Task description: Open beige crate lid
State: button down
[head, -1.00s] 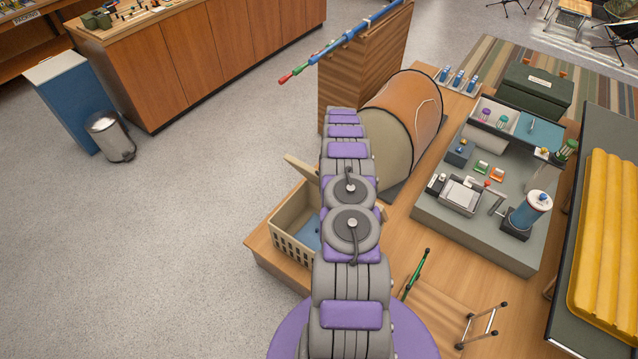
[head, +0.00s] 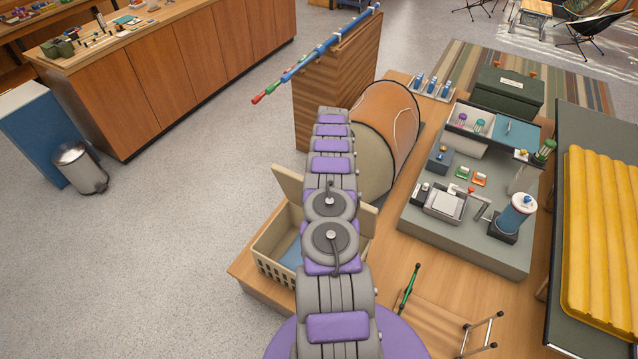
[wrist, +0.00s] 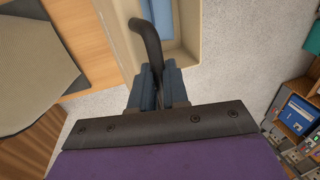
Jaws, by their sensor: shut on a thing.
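The beige crate (head: 271,268) stands at the near left corner of the wooden platform, with slotted sides and a blue content (head: 291,254) inside. Its lid (head: 288,187) stands raised at the far side, partly hidden behind my arm. In the wrist view, my gripper (wrist: 158,88) is shut on a dark bent handle (wrist: 149,42), with a beige crate surface (wrist: 192,22) just beyond it. In the head view my arm hides the gripper and the handle.
An orange and beige rolled drum shape (head: 385,130) and a wooden panel (head: 318,100) stand beyond the crate. A grey board with small gear (head: 420,235) is to the right. Open floor (head: 170,230) lies left. A green-handled pole (head: 409,288) lies near my base.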

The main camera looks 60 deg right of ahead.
jog(key=shift+f, duration=0.15)
jog(key=c, duration=1.6)
grip_release()
jog(key=o, duration=0.5)
jog(key=shift+w+d+f, duration=0.1)
jog(key=shift+w+d, duration=0.1)
jog(key=shift+r, duration=0.35)
jog(key=shift+d+v, duration=0.1)
jog(key=shift+v, duration=2.7)
jog(key=shift+d+v, duration=0.15)
jog(key=shift+v, duration=2.7)
jog(key=shift+c, duration=0.6)
